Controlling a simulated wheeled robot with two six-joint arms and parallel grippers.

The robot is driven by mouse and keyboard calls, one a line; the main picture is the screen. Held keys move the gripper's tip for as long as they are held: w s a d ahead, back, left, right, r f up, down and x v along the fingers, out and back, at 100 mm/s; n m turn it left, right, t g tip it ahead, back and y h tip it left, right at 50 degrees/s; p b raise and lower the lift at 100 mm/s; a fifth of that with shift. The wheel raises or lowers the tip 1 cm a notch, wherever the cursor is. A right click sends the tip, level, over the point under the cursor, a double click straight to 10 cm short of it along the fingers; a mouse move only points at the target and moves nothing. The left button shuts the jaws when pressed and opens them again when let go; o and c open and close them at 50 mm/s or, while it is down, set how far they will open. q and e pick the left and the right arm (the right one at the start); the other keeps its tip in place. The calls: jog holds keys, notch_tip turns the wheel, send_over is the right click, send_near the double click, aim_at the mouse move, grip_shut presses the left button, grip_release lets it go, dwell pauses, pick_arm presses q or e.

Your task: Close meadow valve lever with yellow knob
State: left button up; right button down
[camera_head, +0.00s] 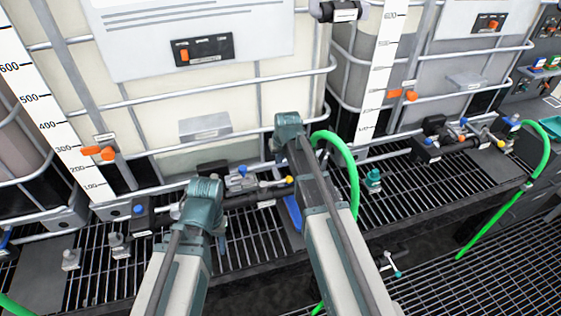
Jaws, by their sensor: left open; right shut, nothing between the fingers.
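A pale valve lever with a yellow knob (290,179) lies across the middle black manifold pipe (246,198), near blue knobs (242,170). Another yellow knob (501,141) is on the right manifold. Labels are too small to read, so I cannot tell which is meadow. My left arm bends left of the middle manifold; a narrow teal part of my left gripper (222,245) hangs below that bend, apart from the yellow knob. My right arm reaches up just right of the middle yellow knob. It hides my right gripper and part of the manifold.
Caged cream totes (262,45) stand behind the manifolds. A green hose (350,170) arches just behind my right arm; another green hose (545,150) hangs at the right. A slatted grate (415,195) lies below. A small teal-capped fitting (373,181) stands on it.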

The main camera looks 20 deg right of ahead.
aim_at(276, 182)
jog(key=s+f+b, duration=0.1)
jog(key=f+b, duration=0.1)
jog(key=f, duration=0.1)
jog(key=s+f+b, duration=0.1)
jog(key=shift+s+f, duration=0.3)
